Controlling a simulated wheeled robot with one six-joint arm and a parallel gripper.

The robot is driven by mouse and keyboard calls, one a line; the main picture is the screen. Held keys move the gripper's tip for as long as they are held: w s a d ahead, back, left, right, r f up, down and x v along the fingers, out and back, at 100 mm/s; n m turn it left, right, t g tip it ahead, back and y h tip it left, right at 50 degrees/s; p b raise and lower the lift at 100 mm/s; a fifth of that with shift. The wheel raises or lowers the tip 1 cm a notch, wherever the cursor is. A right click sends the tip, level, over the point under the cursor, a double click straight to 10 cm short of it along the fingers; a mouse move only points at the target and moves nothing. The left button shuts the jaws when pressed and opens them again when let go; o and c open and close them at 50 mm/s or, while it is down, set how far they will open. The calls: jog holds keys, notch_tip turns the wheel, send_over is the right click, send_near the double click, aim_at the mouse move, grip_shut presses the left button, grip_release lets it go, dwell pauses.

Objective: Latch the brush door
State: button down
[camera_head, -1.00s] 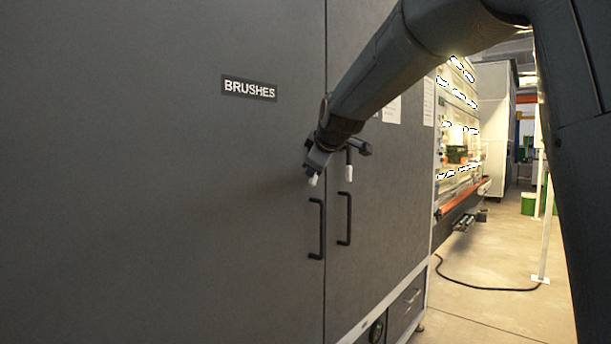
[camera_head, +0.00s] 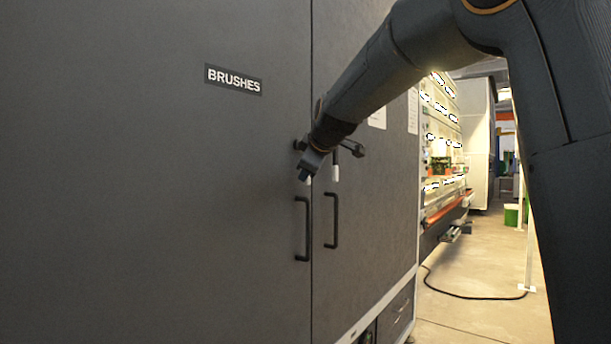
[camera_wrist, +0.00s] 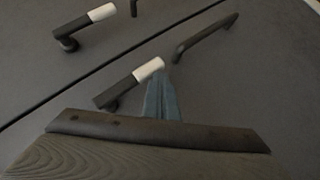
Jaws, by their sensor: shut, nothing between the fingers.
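The brush door (camera_head: 130,200) is the large dark grey panel with the BRUSHES label (camera_head: 233,80). It looks flush with the neighbouring door at the seam. Its latch lever, dark with a white tip, is mostly hidden behind my gripper (camera_head: 304,174) in the head view. In the wrist view the lever (camera_wrist: 128,84) lies roughly along the seam, white tip towards the door's black pull handle (camera_wrist: 205,36). My gripper (camera_wrist: 161,98) is shut and empty, its fingers right beside the white tip. I cannot tell whether they touch it.
The neighbouring door (camera_head: 375,215) has its own white-tipped lever (camera_head: 335,170) and black pull handle (camera_head: 332,220) close by on the right. Beyond the cabinet is open floor (camera_head: 470,265) with a black cable (camera_head: 450,293) on it.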

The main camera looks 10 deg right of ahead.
dwell(0.4)
jog(key=s+a, duration=0.3)
jog(key=s, duration=0.9)
jog(key=shift+s+a+b, duration=0.3)
